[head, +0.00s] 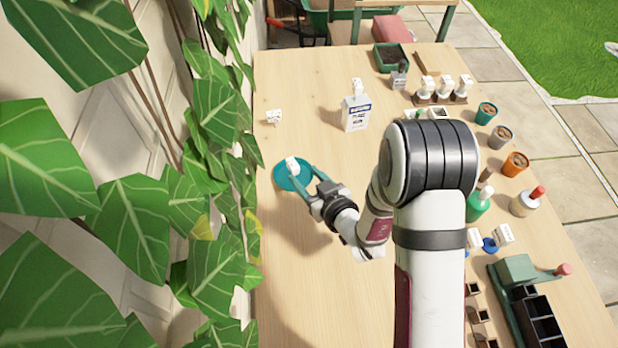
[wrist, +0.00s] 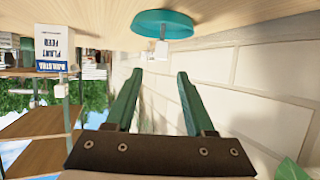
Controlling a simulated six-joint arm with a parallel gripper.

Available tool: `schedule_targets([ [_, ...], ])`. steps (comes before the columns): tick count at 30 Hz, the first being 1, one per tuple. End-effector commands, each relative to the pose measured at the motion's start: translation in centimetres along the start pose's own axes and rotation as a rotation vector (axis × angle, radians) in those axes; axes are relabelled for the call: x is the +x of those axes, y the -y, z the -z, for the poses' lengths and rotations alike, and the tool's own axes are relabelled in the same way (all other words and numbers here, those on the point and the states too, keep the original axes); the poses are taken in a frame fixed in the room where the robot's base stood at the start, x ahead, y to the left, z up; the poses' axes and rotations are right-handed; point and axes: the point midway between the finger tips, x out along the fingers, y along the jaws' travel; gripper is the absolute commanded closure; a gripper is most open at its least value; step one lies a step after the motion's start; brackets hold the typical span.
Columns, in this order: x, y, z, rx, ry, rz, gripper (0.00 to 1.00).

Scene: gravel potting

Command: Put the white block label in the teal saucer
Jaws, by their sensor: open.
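The teal saucer (head: 283,182) lies on the left part of the table; it also shows at the top of the upside-down wrist view (wrist: 165,20). A white block label (head: 292,164) stands in the saucer, with its lower part against the saucer floor; it shows in the wrist view too (wrist: 161,52). My gripper (head: 303,170) is over the saucer's right side with its green fingers apart. In the wrist view the open fingers (wrist: 160,76) point toward the block, with a clear gap between the tips. Nothing is held between them.
Another small white label (head: 273,116) sits on the table beyond the saucer. A white plant feed carton (head: 356,112) stands at the middle back. Pots, bottles and trays line the right side (head: 515,163). Leafy vines (head: 215,200) hang along the left edge. Table around the saucer is clear.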

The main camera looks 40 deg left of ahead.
Motion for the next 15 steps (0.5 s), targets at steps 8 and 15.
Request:
schedule_targets([
  [8, -1.5, -0.5, 0.1, 0.006, 0.008, -0.014, 0.46],
  [15, -14.9, -14.3, 1.0, 0.347, 0.367, -0.514, 0.46],
])
